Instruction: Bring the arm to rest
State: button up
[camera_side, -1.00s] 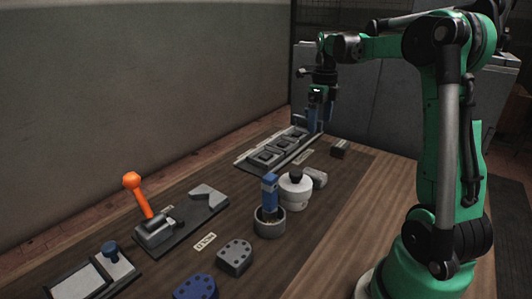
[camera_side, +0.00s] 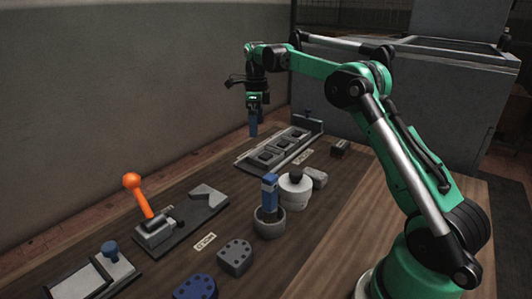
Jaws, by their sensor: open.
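My gripper (camera_side: 254,130) hangs pointing down above the far left side of the table. Its blue fingers look empty, and the gap between them is hard to see from this side. It is above and left of the dark rack with several square recesses (camera_side: 255,160), apart from it. My green arm reaches out to the left from its base at the right.
A press with an orange-knobbed lever (camera_side: 132,181) stands at the left. A blue-handled tool stands in a round cup (camera_side: 268,225) beside a white jar (camera_side: 295,193). The right side of the table is bare.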

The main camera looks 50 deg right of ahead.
jog(key=w+a+f+n, duration=0.3)
jog(key=w+a+f, duration=0.2)
jog(key=a+f, duration=0.1)
jog(key=shift+w+a+f, duration=0.2)
jog(key=shift+w+a, duration=0.2)
jog(key=shift+a, duration=0.2)
dwell(0.7)
